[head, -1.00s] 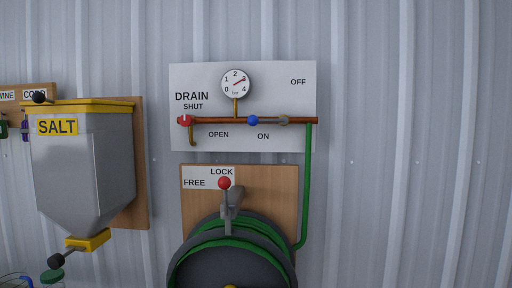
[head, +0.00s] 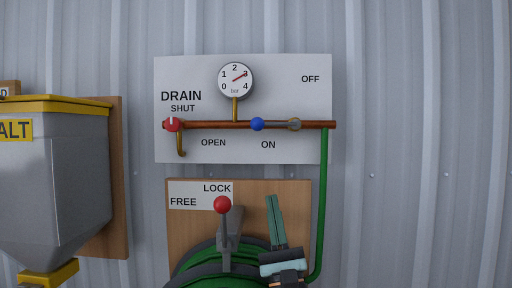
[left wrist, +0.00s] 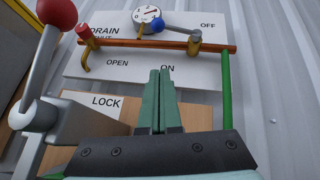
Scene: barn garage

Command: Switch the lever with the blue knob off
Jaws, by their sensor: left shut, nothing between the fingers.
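The blue knob (head: 257,124) sits at the left end of a short grey lever whose brass valve (head: 295,124) is on the copper pipe. In the head view the lever lies along the pipe, above the word ON; OFF is printed higher, to the right. In the left wrist view the blue knob (left wrist: 157,26) shows just below the dial. My left gripper (head: 272,198) is shut and empty, fingers pointing up, below the pipe and apart from the knob. Its fingers (left wrist: 160,72) also show in the left wrist view. My right gripper is not in view.
A red-knobbed lock lever (head: 222,205) stands left of my left gripper, above a hose reel (head: 205,270). A green hose (head: 324,200) runs down on the right. A red drain valve (head: 173,125) is at the pipe's left end. A salt hopper (head: 60,190) hangs at left.

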